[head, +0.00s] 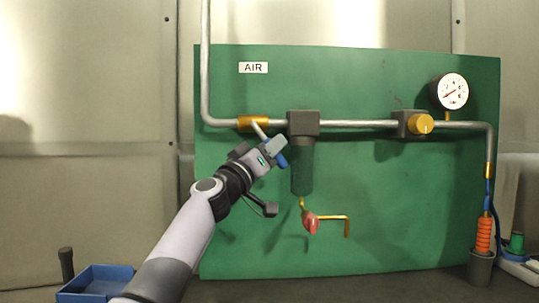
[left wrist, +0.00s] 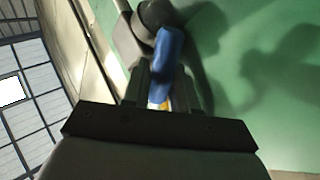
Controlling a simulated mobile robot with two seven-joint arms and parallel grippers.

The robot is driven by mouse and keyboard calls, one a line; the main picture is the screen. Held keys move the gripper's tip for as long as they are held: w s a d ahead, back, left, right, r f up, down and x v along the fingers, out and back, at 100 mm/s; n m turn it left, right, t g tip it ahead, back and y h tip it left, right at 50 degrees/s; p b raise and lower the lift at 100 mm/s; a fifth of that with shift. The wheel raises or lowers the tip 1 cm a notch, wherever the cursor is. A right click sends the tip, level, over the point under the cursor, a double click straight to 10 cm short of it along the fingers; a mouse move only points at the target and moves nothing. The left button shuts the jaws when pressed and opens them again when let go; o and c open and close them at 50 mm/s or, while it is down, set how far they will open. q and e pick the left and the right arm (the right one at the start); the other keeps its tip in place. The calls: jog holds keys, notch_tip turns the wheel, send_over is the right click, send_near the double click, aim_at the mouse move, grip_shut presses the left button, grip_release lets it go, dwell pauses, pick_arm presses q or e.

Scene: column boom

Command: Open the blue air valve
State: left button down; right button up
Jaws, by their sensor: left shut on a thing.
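The blue air valve handle (head: 281,160) sits below the brass valve body (head: 253,123) on the grey pipe, left of the dark filter unit. It tilts down to the right. My left gripper (head: 272,150) is at this handle and is shut on it. In the left wrist view the blue handle (left wrist: 167,62) stands between the fingers (left wrist: 160,90), with a bit of brass just below it. The gripper covers part of the handle in the head view. My right gripper is not in view.
A green panel (head: 400,220) carries the AIR label (head: 253,67), filter (head: 302,165), red drain valve (head: 311,223), yellow regulator knob (head: 421,124) and gauge (head: 452,91). A blue bin (head: 97,283) stands at lower left. An orange coiled hose (head: 483,236) is at right.

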pick_arm(q)
jog(key=c, duration=1)
grip_release()
jog(key=shift+a, duration=0.1)
jog(key=shift+s+a+f+b, duration=0.25)
jog(key=shift+a+b, duration=0.1)
jog(key=shift+v, duration=3.05)
jog(key=shift+s+d, duration=0.15)
